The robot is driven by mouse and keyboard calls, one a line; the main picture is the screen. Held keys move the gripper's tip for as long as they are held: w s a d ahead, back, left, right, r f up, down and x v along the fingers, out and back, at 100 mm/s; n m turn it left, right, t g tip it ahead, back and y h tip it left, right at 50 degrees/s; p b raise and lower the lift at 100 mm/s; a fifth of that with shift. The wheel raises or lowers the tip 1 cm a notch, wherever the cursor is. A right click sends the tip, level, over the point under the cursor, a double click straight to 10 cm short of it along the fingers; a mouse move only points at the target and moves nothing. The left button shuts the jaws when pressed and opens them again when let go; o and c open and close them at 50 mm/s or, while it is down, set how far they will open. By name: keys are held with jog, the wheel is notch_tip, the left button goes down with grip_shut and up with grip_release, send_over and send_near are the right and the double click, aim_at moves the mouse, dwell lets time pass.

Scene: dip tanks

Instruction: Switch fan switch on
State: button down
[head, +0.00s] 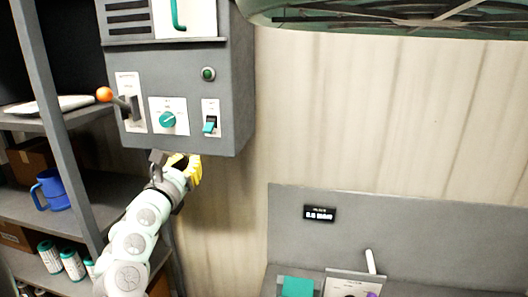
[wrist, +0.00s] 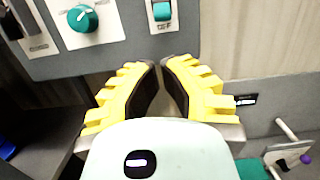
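A grey control box (head: 190,82) hangs on the wall at upper left in the head view. At the lower right of its face is a teal rocker switch (head: 210,125) on a white plate; it also shows in the wrist view (wrist: 162,11), with a label below it that seems to read OFF. I cannot read which control is marked fan. My gripper (head: 187,160) is just below the box's lower edge. In the wrist view my gripper (wrist: 161,64) has its yellow fingers brought together at the tips, empty, below the switch and apart from it.
The box also bears a teal knob (head: 167,119), an orange-balled lever (head: 105,95) and a green button (head: 208,73). A shelf with a blue mug (head: 52,190) stands left. A grey bench (head: 400,235) with a small display (head: 320,213) is lower right. The wall between is clear.

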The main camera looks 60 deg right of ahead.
aim_at(209, 128)
jog(key=shift+d, duration=0.15)
jog(key=shift+p+x, duration=0.85)
jog(key=shift+x, duration=4.05)
jog(key=shift+w, duration=0.15)
jog(key=shift+w+y, duration=0.1)
jog(key=shift+y, duration=0.2)
